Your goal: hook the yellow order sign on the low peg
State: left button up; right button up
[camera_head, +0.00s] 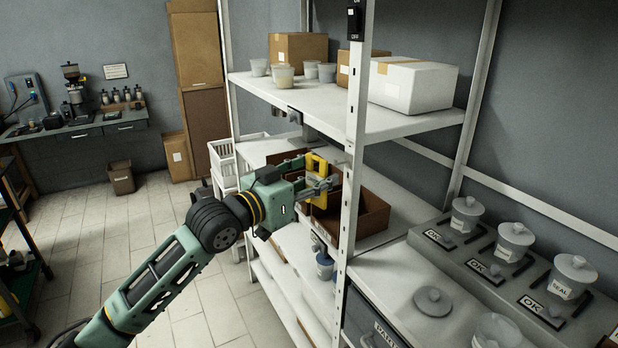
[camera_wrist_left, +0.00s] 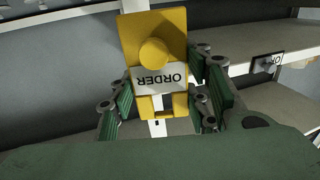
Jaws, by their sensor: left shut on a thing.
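The yellow order sign (camera_head: 320,168) is held in my left gripper (camera_head: 318,186), in front of the shelf rack's near post. In the left wrist view the sign (camera_wrist_left: 178,25) lies between the green finger pads (camera_wrist_left: 162,97), which are shut on it. Its white ORDER label appears upside down, and a round yellow knob stands out above the label. A slot shows near its lower edge in that view. I cannot make out the low peg for certain; the gripper and sign cover part of the area near the post. The right gripper is not in view.
The rack post (camera_head: 355,130) stands just right of the gripper and carries a black switch-like sign (camera_head: 354,20) high up. A brown open box (camera_head: 372,216) sits on the shelf behind. Lidded pots (camera_head: 467,213) stand at right.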

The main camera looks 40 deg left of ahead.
aim_at(347, 173)
pick_arm(q)
jog(key=shift+w+d+f, duration=0.1)
jog(key=shift+w+d, duration=0.25)
jog(key=shift+w, duration=0.45)
jog(key=shift+w+d, duration=0.35)
jog(key=shift+w, duration=0.4)
jog(key=shift+w+d+f, duration=0.1)
jog(key=shift+w+d, duration=0.25)
jog(key=shift+w, duration=0.45)
jog(key=shift+w+d+f+p, duration=0.15)
jog(key=shift+w+f+p, duration=0.1)
jog(key=shift+w+p, duration=0.2)
jog(key=shift+w+f, duration=0.15)
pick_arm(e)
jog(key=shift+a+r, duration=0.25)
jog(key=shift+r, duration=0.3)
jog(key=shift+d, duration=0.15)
pick_arm(q)
jog(key=o, duration=1.2)
jog(key=shift+o, duration=0.2)
jog(key=shift+f, duration=0.1)
